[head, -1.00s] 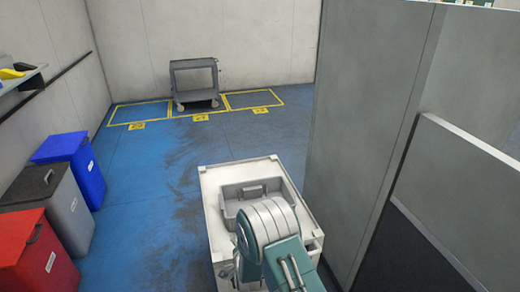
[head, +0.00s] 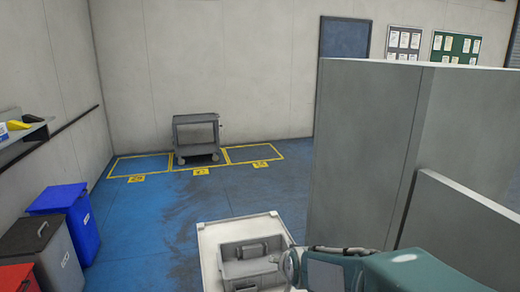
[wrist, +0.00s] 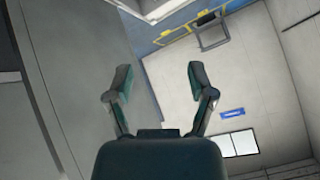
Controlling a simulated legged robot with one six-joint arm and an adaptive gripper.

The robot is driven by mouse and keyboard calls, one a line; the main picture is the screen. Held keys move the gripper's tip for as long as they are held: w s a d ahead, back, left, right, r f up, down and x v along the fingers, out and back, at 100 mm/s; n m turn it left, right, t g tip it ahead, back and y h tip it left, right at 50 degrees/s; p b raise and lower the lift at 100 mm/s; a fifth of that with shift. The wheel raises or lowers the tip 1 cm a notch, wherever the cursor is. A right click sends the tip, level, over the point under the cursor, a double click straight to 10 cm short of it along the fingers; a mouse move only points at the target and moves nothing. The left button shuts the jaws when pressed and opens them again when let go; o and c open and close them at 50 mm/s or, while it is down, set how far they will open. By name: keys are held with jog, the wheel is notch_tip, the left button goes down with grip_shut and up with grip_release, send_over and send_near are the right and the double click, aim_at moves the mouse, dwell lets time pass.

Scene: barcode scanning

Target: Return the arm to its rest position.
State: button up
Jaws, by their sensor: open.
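My arm (head: 400,270) shows at the bottom right of the head view, over the right part of my white top and its grey tray (head: 250,262). My gripper (wrist: 158,88) shows in the wrist view with its two dark green fingers spread apart and nothing between them. The fingertips are not clearly seen in the head view. In the wrist view the room appears strongly tilted, with the grey partition on the left.
A grey partition (head: 365,150) stands close on the right. Blue (head: 68,215), grey (head: 40,250) and red (head: 18,278) bins line the left. A grey cart (head: 196,138) stands at the back by yellow floor markings. The blue floor between is open.

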jog(key=s+d+r+n+g, duration=0.1)
jog(key=s+d+r, duration=0.1)
jog(key=s, duration=0.6)
jog(key=s+d+r+n+g+h, duration=0.1)
jog(key=s+d, duration=0.3)
jog(key=s, duration=0.5)
jog(key=s+d+r+n+g, duration=0.1)
jog(key=s+d+r, duration=0.2)
jog(key=s, duration=0.5)
jog(key=shift+s+d+r+g+h, duration=0.15)
jog(key=shift+s+r+g+h, duration=0.15)
jog(key=shift+s+h, duration=0.1)
jog(key=shift+c, duration=1)
